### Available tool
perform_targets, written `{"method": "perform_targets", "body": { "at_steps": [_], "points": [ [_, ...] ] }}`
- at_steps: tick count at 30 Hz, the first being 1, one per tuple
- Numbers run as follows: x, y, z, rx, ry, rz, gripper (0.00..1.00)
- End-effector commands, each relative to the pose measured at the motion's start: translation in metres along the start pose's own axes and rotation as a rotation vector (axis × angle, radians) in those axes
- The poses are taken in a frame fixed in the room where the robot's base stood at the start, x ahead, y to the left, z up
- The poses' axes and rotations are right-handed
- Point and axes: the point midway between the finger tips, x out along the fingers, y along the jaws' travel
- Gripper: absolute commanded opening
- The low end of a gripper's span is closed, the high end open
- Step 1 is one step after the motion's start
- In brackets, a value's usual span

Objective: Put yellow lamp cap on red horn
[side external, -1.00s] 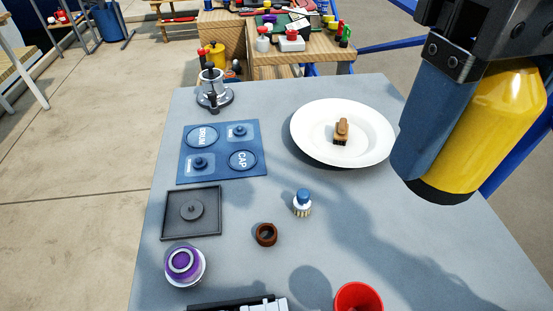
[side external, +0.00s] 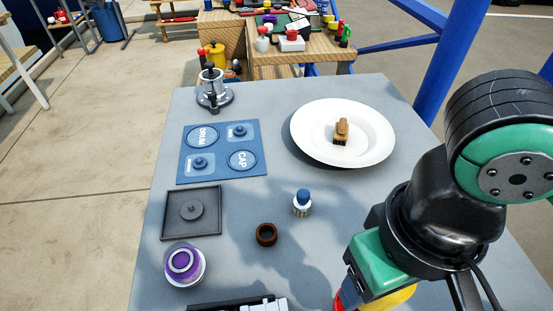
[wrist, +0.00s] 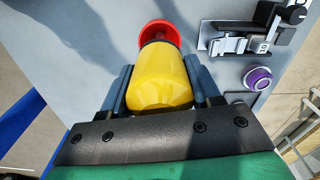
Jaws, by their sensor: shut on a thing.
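The yellow lamp cap (wrist: 160,78) is held between the two blue fingers of my gripper (wrist: 160,85) in the wrist view. Only a strip of its yellow side (side external: 402,297) shows at the bottom of the side view. The red horn (wrist: 158,28) stands on the table just beyond the cap's far end, which overlaps the horn's rim in the wrist view. I cannot tell whether they touch. In the side view the horn (side external: 338,299) is mostly hidden by my gripper and cut by the bottom edge.
A purple-topped round piece (side external: 184,264), brown ring (side external: 266,234), blue-topped brush (side external: 302,203) and dark square tray (side external: 169,208) lie left of my gripper. A blue labelled mat (side external: 221,171) and white plate (side external: 300,145) lie farther back. A metal device (wrist: 250,42) stands right of the horn.

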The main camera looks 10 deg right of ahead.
Motion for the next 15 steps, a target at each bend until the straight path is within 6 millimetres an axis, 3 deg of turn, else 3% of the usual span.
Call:
{"method": "perform_targets", "body": {
  "at_steps": [9,15],
  "points": [
    [0.032,0.000,0.000,0.000,0.000,0.000,0.04],
    [0.038,0.000,0.000,0.000,0.000,0.000,0.04]
  ]
}}
